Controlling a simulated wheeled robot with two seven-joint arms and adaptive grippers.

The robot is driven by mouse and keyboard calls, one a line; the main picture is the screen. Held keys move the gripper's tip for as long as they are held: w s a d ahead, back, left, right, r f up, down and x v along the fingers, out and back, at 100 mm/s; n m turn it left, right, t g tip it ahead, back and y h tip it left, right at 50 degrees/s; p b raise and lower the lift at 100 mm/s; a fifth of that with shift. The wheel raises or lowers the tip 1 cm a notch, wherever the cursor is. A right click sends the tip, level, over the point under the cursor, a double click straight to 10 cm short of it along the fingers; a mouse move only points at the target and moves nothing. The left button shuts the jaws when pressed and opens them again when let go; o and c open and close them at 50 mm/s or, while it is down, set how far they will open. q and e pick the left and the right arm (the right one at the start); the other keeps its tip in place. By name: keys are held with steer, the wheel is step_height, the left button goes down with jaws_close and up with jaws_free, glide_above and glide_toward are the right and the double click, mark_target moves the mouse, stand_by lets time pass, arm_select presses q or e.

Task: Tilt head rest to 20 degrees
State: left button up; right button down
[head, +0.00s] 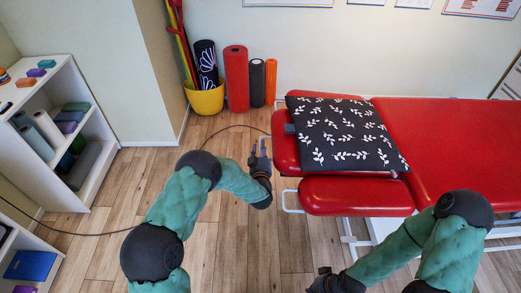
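The red padded treatment table (450,140) fills the right side of the head view. Its head end on the left has red pads, including a front pad (357,196) and the pad under the cushion (284,150), which I take to be the head rest. A black cushion with white leaves (345,135) covers much of that pad. My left gripper (259,150) is just left of this pad, fingers pointing away from me, by a thin pale bar (264,137). Whether its fingers close on the bar is too small to tell. My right gripper (323,275) is low, near the bottom edge; its finger state is unclear.
A pale loop bar (288,201) sticks out left of the front pad. A yellow bucket (206,99) and upright rolls (236,78) stand against the wall. A white shelf (75,130) is at left. A dark cable (90,233) crosses the wooden floor.

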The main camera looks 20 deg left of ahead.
arm_select(q)
jaws_close()
step_height(320, 180, up, 13)
steer(key=d+m+p, duration=0.1)
steer(key=d+p, duration=0.1)
steer(key=p, duration=0.5)
steer(key=shift+w+d, duration=0.3)
steer(key=shift+w, duration=0.1)
steer(key=shift+o, duration=0.9)
jaws_free()
steer(key=shift+f, duration=0.15)
steer(key=v, duration=1.2)
